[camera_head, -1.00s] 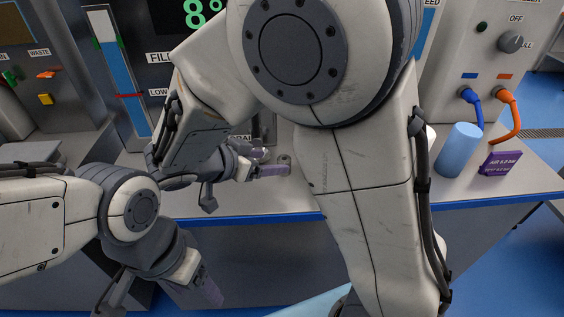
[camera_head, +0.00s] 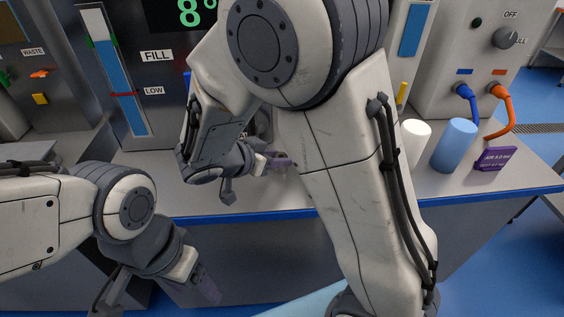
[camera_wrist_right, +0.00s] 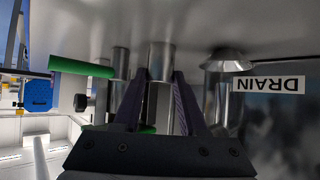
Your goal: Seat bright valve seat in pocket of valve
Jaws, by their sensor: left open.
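My right gripper (camera_head: 279,160) is low in front of the grey machine in the head view, partly hidden behind its own arm. In the right wrist view its dark fingers (camera_wrist_right: 160,76) stand apart. A shiny metal cylinder (camera_wrist_right: 161,60) shows between or just beyond the tips, with narrow gaps at its sides. I cannot tell whether it is the bright valve seat or a fixed part. The valve and its pocket cannot be made out for certain. My left gripper (camera_head: 208,290) is open and empty, low at the left, before the bench front.
A white cylinder (camera_head: 416,142), a blue cylinder (camera_head: 454,146) and a purple sign (camera_head: 495,158) stand on the bench (camera_head: 440,188) at right. Blue and orange hoses hang behind. The wrist view shows a green bar (camera_wrist_right: 80,68) and an upside-down DRAIN label (camera_wrist_right: 268,84).

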